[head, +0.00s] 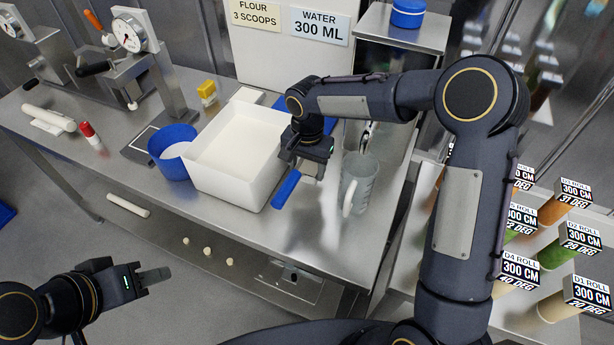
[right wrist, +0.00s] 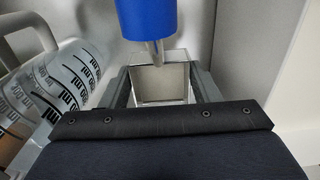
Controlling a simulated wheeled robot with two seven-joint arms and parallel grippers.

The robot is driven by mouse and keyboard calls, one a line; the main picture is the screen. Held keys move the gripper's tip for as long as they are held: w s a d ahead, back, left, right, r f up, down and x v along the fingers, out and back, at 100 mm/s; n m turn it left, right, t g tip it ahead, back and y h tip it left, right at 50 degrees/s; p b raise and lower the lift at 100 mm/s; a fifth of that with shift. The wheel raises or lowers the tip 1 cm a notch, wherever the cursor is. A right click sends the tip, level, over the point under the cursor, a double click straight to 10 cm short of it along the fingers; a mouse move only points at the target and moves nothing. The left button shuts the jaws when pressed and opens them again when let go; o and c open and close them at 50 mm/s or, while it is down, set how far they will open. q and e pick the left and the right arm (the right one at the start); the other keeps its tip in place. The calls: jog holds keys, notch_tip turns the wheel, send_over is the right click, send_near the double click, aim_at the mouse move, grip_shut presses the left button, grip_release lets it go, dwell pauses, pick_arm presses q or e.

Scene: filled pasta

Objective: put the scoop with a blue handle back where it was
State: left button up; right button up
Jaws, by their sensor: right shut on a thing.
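The scoop's blue handle (head: 286,189) hangs below my right gripper (head: 312,172) in the head view, over the bench between the white tub and the clear jug. In the right wrist view the blue handle (right wrist: 147,18) is at the top, and a metal part of the scoop (right wrist: 160,82) sits between the fingers. My right gripper is shut on the scoop. The scoop's bowl is mostly hidden in the head view. My left gripper (head: 155,276) is out in front of the bench, with nothing seen in it; its finger gap cannot be made out.
A white tub (head: 232,190) with pale contents stands left of the scoop, and a blue container (head: 170,160) beyond it. A clear measuring jug (head: 358,185) stands close on the right, also in the wrist view (right wrist: 62,85). The bench front (head: 300,245) is clear.

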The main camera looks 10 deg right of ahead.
aim_at(307, 188)
jog(key=shift+f, duration=2.5)
jog(key=o, duration=1)
jog(key=shift+r, duration=0.1)
notch_tip(307, 188, up, 12)
